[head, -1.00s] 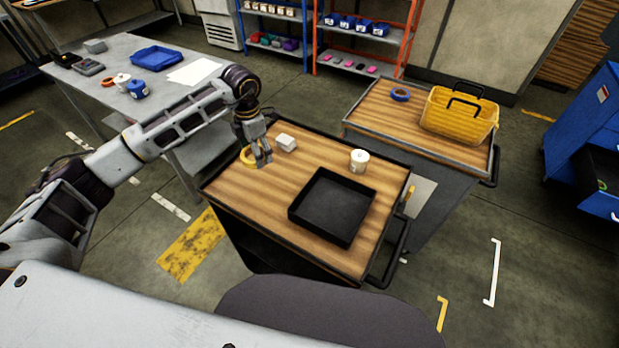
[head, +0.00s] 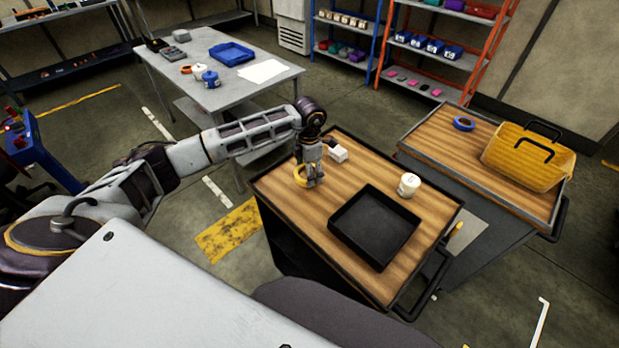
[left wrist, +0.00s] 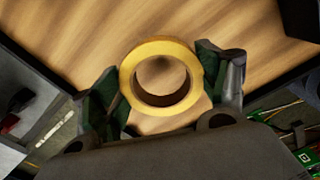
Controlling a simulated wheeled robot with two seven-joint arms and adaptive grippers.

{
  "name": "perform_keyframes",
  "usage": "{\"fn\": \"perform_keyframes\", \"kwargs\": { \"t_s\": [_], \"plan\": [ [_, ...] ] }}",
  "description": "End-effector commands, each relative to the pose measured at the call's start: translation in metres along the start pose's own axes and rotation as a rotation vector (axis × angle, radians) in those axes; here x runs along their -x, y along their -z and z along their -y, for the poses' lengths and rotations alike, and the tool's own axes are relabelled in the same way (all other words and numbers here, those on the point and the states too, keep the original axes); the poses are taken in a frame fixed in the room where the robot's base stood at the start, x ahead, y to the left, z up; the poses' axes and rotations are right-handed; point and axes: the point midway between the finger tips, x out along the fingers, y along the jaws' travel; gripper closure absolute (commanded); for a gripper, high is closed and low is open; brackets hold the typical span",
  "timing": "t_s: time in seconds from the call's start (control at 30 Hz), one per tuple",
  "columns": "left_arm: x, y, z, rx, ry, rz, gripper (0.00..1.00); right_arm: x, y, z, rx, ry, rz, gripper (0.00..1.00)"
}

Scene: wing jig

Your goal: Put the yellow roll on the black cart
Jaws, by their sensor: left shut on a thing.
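The yellow roll (head: 300,175) is a ring at the far-left end of the near cart, which has a wooden top and black rim, the black cart (head: 290,208). My left gripper (head: 311,183) is at the roll. In the left wrist view, the roll (left wrist: 133,84) sits between the two fingers of the left gripper (left wrist: 162,88), which are shut on it, with wood behind it. I cannot tell whether the roll touches the cart top. My right gripper is not in view.
A second cart (head: 440,135) holds a blue roll (head: 464,124) and yellow basket (head: 527,157). A grey table (head: 180,75) stands behind the arm.

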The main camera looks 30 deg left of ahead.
Motion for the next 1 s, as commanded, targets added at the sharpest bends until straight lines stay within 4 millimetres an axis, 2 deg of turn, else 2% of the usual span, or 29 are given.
{"fn": "perform_keyframes", "kwargs": {
  "t_s": [0.27, 0.63, 1.0],
  "plan": [
    [-0.003, 0.0, 0.0, 0.0, 0.001, -0.001, 0.5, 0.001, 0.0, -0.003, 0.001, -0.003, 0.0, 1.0],
    [-0.035, 0.0, 0.0, 0.0, 0.001, -0.001, 0.5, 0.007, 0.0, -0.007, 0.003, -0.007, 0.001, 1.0],
    [-0.038, 0.0, 0.0, 0.0, 0.0, 0.0, 0.5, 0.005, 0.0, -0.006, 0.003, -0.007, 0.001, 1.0]
  ]
}}
